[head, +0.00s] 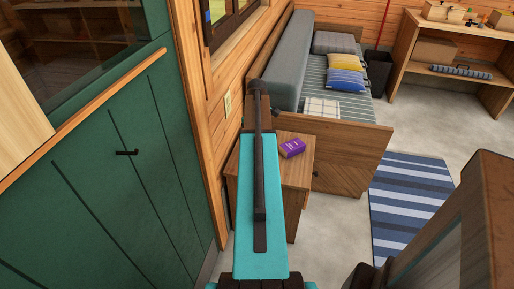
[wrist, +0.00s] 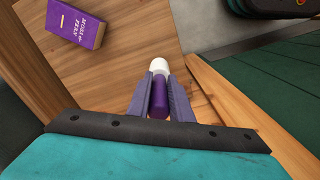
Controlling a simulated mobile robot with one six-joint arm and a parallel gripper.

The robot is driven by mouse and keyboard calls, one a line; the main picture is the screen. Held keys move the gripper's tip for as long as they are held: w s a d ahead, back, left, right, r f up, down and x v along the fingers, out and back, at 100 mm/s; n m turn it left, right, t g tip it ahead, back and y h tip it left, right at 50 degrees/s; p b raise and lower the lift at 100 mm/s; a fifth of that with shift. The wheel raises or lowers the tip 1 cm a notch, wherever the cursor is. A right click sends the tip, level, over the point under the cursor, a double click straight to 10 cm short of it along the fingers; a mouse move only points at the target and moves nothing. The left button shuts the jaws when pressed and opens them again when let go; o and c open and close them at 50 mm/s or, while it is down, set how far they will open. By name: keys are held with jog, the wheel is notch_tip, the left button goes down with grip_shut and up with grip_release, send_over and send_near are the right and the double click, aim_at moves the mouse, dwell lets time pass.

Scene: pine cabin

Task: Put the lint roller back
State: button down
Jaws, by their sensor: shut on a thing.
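The lint roller (wrist: 158,103) shows in the wrist view with a purple handle and a white end. My gripper (wrist: 160,80) is shut on its handle, with one finger on each side. The white end sticks out past the fingertips. The roller is over or near the wooden nightstand (wrist: 120,50); I cannot tell how high. In the head view my teal arm reaches out over the nightstand (head: 301,175), and it hides the gripper and the roller.
A daybed (head: 345,148) with cushions stands behind. A green cabinet (head: 120,190) is on the left. A striped rug (head: 410,205) lies on the floor at right. A shelf (head: 455,60) stands at back right.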

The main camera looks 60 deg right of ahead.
jog(key=shift+f, duration=0.1)
jog(key=shift+f, duration=1.9)
jog(key=c, duration=1.6)
grip_release()
jog(key=shift+r, duration=6.15)
jog(key=shift+s, duration=0.1)
